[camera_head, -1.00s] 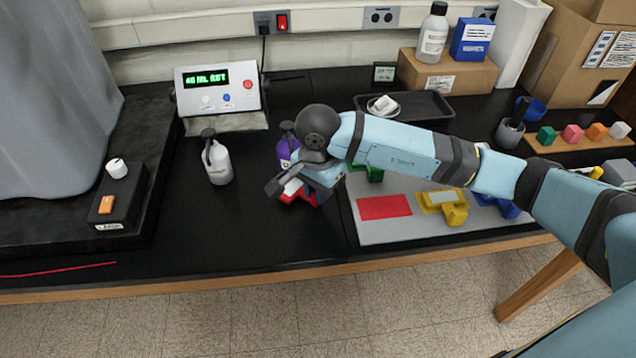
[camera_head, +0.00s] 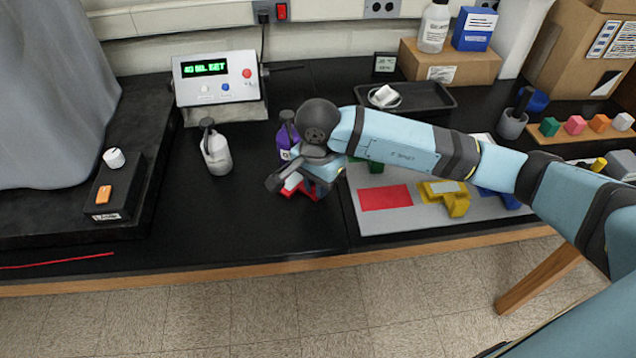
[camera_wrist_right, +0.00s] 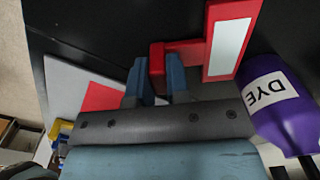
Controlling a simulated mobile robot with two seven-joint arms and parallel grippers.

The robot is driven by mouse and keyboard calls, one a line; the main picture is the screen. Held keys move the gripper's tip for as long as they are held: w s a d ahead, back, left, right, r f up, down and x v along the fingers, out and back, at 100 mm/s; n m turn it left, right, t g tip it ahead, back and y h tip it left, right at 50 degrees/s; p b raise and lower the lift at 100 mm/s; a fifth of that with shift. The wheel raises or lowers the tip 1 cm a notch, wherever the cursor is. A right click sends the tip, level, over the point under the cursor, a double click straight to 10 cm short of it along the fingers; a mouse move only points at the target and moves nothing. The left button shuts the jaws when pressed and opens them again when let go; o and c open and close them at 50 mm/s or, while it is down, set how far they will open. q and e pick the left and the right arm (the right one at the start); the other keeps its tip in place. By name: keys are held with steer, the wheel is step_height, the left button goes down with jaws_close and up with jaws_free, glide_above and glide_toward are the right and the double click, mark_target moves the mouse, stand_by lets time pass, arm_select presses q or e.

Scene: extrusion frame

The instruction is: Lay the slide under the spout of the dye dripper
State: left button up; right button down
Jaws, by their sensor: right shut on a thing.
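The slide is a red T-shaped piece (camera_head: 300,191) with a pale strip on its face; it shows more fully in the right wrist view (camera_wrist_right: 230,47). My right gripper (camera_head: 277,182) is shut on its red stem, with one finger on each side (camera_wrist_right: 157,82). The slide is low over the black bench; I cannot tell whether it touches. In the head view this bottle (camera_head: 285,133) stands behind my gripper, partly hidden by my wrist. Its spout is not clear. My left gripper is out of view.
A grey board (camera_head: 430,218) right of my gripper has a bare red rectangle (camera_head: 385,197) and yellow (camera_head: 450,205), green and blue pieces. A grey-white bottle (camera_head: 216,156) and a display box (camera_head: 215,80) stand to the left. The bench between bottle and front edge is clear.

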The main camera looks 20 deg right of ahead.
steer(key=shift+f, duration=0.15)
steer(key=c, duration=1)
jaws_free()
